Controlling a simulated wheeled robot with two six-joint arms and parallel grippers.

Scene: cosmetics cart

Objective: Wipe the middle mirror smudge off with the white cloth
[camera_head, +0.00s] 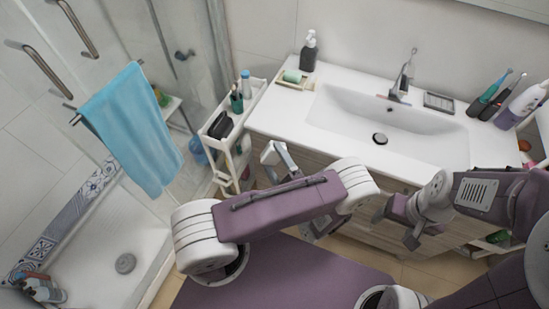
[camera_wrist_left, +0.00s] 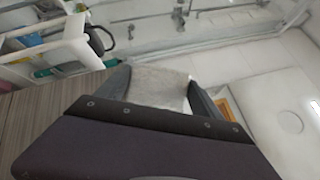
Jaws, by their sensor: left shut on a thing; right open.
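My left gripper (camera_wrist_left: 160,92) is shut on the white cloth (camera_wrist_left: 163,87), which shows as a pale patch between its two dark fingers in the left wrist view. In the head view the left gripper (camera_head: 277,158) is in front of the vanity, just right of the white cart, and the cloth is hard to make out there. My right gripper (camera_head: 400,218) is open and empty in front of the vanity at the right. The mirror's smudges are not in view. A pale edge at the top right may be the mirror's lower edge, but I cannot tell.
The white cart (camera_head: 243,123) with bottles stands left of the vanity counter (camera_head: 282,118). The counter holds a sink (camera_head: 345,112), a faucet (camera_head: 403,75), a dark soap bottle (camera_head: 309,52) and toothbrushes (camera_head: 492,92). A blue towel (camera_head: 135,130) hangs at the shower.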

